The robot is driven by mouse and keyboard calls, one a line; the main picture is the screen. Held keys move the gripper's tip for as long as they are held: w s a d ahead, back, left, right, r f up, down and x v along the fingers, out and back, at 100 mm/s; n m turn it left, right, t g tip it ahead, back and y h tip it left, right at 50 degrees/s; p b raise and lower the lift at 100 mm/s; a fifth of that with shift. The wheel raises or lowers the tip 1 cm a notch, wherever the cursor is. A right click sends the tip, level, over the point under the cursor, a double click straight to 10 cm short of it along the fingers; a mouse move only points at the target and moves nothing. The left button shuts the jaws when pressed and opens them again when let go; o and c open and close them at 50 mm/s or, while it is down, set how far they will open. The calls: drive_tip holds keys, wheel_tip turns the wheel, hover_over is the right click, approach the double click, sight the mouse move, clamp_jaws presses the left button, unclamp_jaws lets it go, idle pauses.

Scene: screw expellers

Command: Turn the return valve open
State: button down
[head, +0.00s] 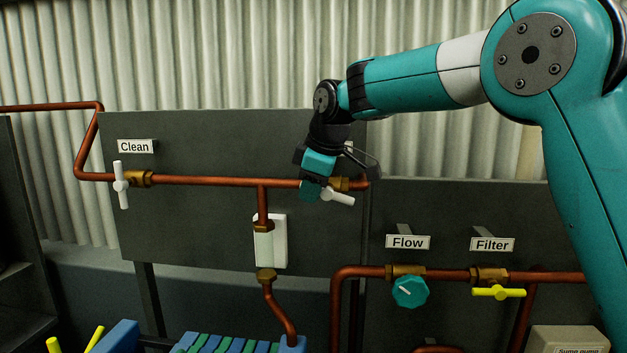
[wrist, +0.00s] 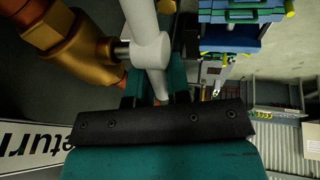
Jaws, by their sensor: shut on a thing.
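The return valve has a white T-shaped handle (head: 340,197) on a brass body (head: 341,184), at the right end of the upper copper pipe. In the head view one handle end sticks out to the lower right of my gripper (head: 316,190), and the rest is hidden behind it. In the wrist view the white handle (wrist: 149,52) runs down between the fingers of my gripper (wrist: 157,88), which is shut on it. The brass body (wrist: 78,48) is at the left there. The Return label (wrist: 32,143) shows at the lower left, partly cut off.
The Clean valve (head: 121,185) has an upright white handle at the left of the same pipe. Lower right are the teal Flow knob (head: 410,291) and the yellow Filter handle (head: 498,292). A dark panel (head: 200,225) stands close behind the pipe.

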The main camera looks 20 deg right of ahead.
drive_tip(key=h+p, duration=0.1)
drive_tip(key=g+h+p, duration=0.1)
drive_tip(key=p, duration=0.1)
drive_tip(key=shift+a+f, duration=0.15)
drive_tip(key=shift+f, duration=0.1)
drive_tip(key=shift+f+n+h+p, duration=0.35)
drive_tip(key=shift+h+p, duration=0.25)
drive_tip(key=shift+p, duration=0.35)
drive_tip(key=shift+f+g, duration=0.1)
drive_tip(key=shift+g, duration=0.2)
drive_tip(key=c, duration=1.1)
unclamp_jaws()
